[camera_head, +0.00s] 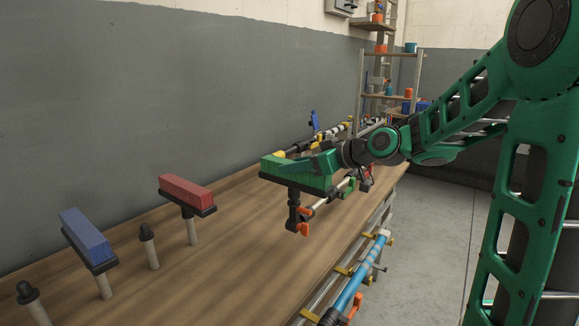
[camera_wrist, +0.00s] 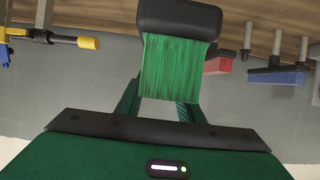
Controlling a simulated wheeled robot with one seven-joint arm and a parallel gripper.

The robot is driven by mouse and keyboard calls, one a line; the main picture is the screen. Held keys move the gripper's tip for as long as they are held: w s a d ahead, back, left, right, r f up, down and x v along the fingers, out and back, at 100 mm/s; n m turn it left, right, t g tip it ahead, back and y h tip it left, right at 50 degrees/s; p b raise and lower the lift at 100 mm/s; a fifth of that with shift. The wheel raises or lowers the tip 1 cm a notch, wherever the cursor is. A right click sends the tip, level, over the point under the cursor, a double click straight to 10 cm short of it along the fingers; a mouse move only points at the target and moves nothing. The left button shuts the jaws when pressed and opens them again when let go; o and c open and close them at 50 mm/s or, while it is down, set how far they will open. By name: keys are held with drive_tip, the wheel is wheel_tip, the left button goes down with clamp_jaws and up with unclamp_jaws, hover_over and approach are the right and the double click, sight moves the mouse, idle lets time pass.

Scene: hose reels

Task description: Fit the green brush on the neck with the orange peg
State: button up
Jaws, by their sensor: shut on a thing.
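The green brush (camera_head: 297,178) has green bristles and a black back. My gripper (camera_head: 306,163) is shut on it, well above the bench, with the bristles upward and the black back below. In the wrist view the brush (camera_wrist: 176,66) fills the space between my fingers, its black back (camera_wrist: 180,20) at the top. A black upright piece (camera_head: 293,210) shows directly below the brush, with orange parts (camera_head: 304,229) beside its lower end. I cannot tell whether it belongs to the brush or is a separate neck, nor which orange part is the peg.
A red brush (camera_head: 186,190) and a blue brush (camera_head: 86,235) stand on posts on the wooden bench (camera_head: 225,245). Two black-capped posts (camera_head: 148,245) carry no brush. A blue tube (camera_head: 362,275) runs along the bench's front side. Shelves (camera_head: 392,97) stand behind.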

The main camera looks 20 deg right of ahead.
drive_tip(key=shift+f, duration=0.8)
drive_tip(key=o, duration=1.3)
drive_tip(key=shift+o, duration=0.2)
drive_tip(key=v, duration=1)
drive_tip(key=shift+s+d, duration=0.25)
drive_tip(key=shift+s, duration=0.1)
